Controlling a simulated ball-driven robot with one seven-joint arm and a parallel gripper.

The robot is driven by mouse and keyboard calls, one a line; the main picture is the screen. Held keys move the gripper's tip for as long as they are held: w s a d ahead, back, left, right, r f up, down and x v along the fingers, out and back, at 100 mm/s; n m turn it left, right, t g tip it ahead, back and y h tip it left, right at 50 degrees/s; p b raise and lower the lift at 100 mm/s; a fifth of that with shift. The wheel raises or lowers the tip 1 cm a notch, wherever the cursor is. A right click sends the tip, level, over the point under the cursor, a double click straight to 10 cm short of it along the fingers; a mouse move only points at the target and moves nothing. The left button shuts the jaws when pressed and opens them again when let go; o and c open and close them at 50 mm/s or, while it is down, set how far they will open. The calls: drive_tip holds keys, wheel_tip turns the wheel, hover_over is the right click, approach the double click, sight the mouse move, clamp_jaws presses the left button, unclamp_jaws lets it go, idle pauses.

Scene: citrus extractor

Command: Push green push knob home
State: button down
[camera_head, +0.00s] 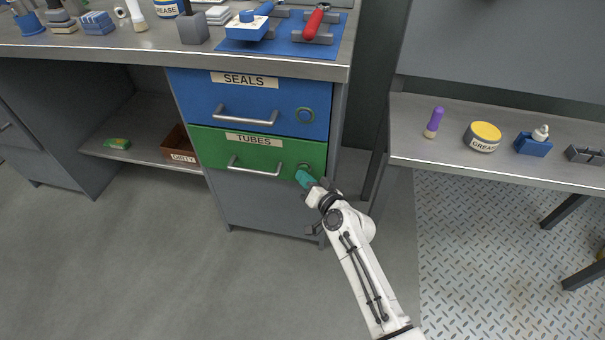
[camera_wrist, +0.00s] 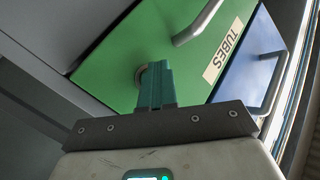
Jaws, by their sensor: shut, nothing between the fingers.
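The green drawer (camera_head: 258,155) labelled TUBES is in the workbench, below a blue drawer labelled SEALS. Its push knob (camera_head: 304,166) is at the right of its front, mostly hidden by my gripper. In the wrist view a grey round part of the knob (camera_wrist: 139,74) shows behind the fingertips. My gripper (camera_head: 300,175) has teal fingers, shut with nothing between them. The fingertips (camera_wrist: 155,68) are at the knob; I cannot tell whether they touch it. How far the knob stands out is hidden.
The TUBES drawer's bar handle (camera_head: 252,168) is left of my gripper. The blue drawer (camera_head: 262,104) is just above. A side shelf (camera_head: 455,155) with a purple-handled tool and a grease tub stands to the right. Floor at the left is clear.

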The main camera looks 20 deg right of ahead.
drive_tip(key=shift+w+d+r+b, duration=0.1)
drive_tip(key=shift+w+d+b, duration=0.2)
drive_tip(key=shift+w+d, duration=0.05)
idle(0.4)
idle(0.3)
drive_tip(key=shift+s+a+p, duration=0.45)
drive_tip(key=shift+s+a, duration=0.1)
drive_tip(key=shift+s, duration=0.2)
drive_tip(key=shift+s+a+p, duration=0.45)
drive_tip(key=shift+s+a, duration=0.1)
drive_tip(key=shift+s, duration=0.15)
drive_tip(key=s+a+p, duration=0.1)
drive_tip(key=s, duration=0.1)
drive_tip(key=s+a+p, duration=0.1)
drive_tip(key=s+a, duration=0.1)
drive_tip(key=shift+p, duration=0.35)
